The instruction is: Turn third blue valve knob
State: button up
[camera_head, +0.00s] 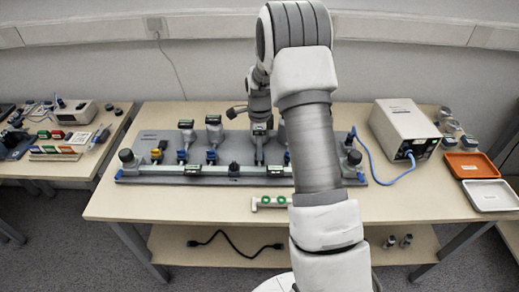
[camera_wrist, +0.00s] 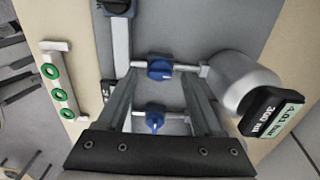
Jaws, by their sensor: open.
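The grey valve station (camera_head: 150,178) stands on the table with a row of blue valve knobs, including a left one (camera_head: 182,157) and a second one (camera_head: 211,156). My arm hides part of the row's right side. In the wrist view, one blue knob (camera_wrist: 160,70) sits on a metal pipe near the fingertips. Another blue knob (camera_wrist: 154,120) shows between the fingers, closer to the palm in the picture. I cannot tell which is third by count. My gripper (camera_wrist: 159,82) is open, fingers spread, holding nothing. Whether a finger touches either knob is unclear.
A silver canister with a dark display (camera_wrist: 270,110) stands right of the fingers in the wrist view. A holder with green rings (camera_head: 268,202) lies in front of the station. A white box (camera_head: 403,125) with a blue cable and two trays (camera_head: 490,195) are at right.

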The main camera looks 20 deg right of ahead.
jog(key=shift+f, duration=0.45)
grip_shut()
